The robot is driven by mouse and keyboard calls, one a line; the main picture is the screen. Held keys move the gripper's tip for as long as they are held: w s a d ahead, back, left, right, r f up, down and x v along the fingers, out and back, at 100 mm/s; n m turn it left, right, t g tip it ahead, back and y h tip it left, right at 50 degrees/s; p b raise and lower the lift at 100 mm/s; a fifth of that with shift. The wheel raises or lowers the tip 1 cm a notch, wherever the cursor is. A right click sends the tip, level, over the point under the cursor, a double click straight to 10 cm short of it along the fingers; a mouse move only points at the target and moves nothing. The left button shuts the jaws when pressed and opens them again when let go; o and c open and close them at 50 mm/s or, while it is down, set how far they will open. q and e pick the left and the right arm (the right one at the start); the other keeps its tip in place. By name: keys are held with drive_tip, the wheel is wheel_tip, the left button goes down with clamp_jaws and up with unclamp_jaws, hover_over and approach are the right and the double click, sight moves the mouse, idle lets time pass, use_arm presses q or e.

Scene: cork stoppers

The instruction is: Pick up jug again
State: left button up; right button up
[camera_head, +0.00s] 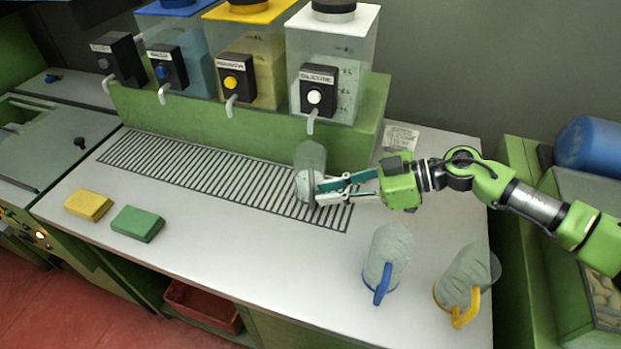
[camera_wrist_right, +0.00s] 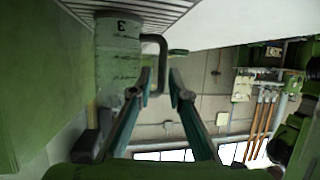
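A translucent jug (camera_head: 310,155) stands on the slotted drain grate under the tap of the white-lidded dispenser. In the right wrist view the jug (camera_wrist_right: 118,60) shows a "3" mark and a dark grey handle (camera_wrist_right: 162,48). My right gripper (camera_head: 318,188) reaches in from the right, in front of the jug, and hides its lower part in the head view. In the right wrist view its two fingers (camera_wrist_right: 161,76) are apart, with the handle's lower end between or just beyond the tips; contact cannot be told. My left gripper is not in view.
A jug with a blue handle (camera_head: 388,250) and one with a yellow handle (camera_head: 470,275) stand at the front right. Yellow (camera_head: 88,204) and green (camera_head: 138,223) blocks lie at the left. Dispensers line the green ledge (camera_head: 240,125) behind the grate (camera_head: 200,168). The front middle of the table is clear.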

sight(312, 208)
drive_tip(key=x, duration=0.4)
drive_tip(key=shift+s+a+f+p, duration=0.1)
drive_tip(key=shift+a+f+p, duration=0.1)
drive_tip(key=shift+f+p, duration=0.2)
clamp_jaws()
drive_tip(key=shift+r, duration=0.1)
